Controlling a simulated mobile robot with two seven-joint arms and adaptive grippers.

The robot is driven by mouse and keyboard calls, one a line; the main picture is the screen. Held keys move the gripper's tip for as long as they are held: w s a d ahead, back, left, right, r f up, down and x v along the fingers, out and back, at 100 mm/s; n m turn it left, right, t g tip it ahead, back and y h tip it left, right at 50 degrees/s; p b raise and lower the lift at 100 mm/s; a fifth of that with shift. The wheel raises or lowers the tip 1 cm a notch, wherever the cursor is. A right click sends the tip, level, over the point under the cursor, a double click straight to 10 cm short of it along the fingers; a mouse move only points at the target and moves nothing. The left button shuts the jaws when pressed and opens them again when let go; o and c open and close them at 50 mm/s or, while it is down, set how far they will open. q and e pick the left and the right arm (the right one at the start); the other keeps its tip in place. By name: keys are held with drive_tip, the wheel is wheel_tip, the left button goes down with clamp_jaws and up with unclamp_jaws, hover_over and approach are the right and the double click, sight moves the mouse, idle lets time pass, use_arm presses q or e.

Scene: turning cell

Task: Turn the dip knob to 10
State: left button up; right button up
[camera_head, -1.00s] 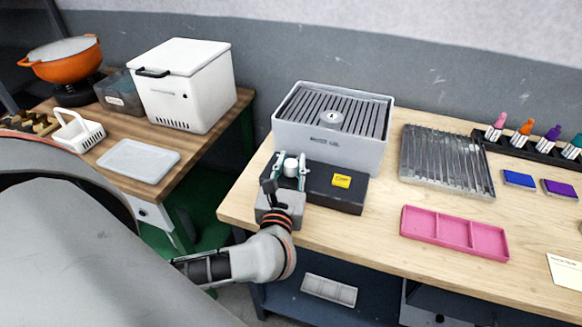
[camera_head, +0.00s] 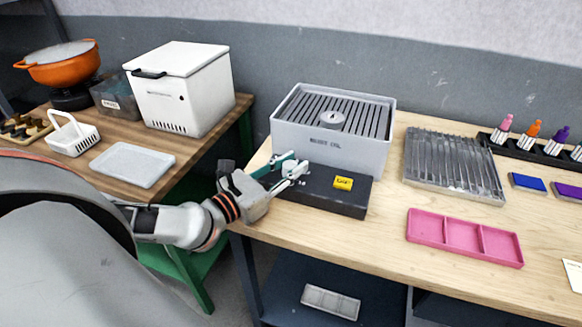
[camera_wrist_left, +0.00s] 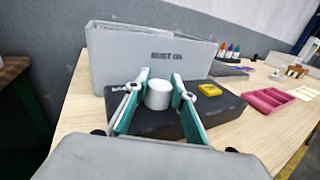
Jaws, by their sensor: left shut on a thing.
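The dip knob (camera_wrist_left: 159,96) is a pale round cylinder on the left part of a low black box (camera_head: 322,196). In the head view it is mostly hidden by the fingers. My left gripper (camera_head: 289,170) reaches in from the left and is shut on the knob. In the left wrist view its two green-lined fingers (camera_wrist_left: 160,86) stand on either side of the knob. A yellow label (camera_head: 343,183) sits on the box, right of the knob; its writing is too small to read. No scale or pointer is legible. My right gripper is not in view.
A grey slatted bath (camera_head: 330,150) stands directly behind the black box. A ribbed metal tray (camera_head: 452,170) and a pink divided tray (camera_head: 465,238) lie to the right. A white lidded box (camera_head: 180,90) is on the left table. The bench's front edge is close to my gripper.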

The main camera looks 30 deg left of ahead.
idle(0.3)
use_arm(q)
drive_tip(key=o, duration=1.1)
drive_tip(key=shift+o, duration=0.2)
drive_tip(key=shift+v, duration=6)
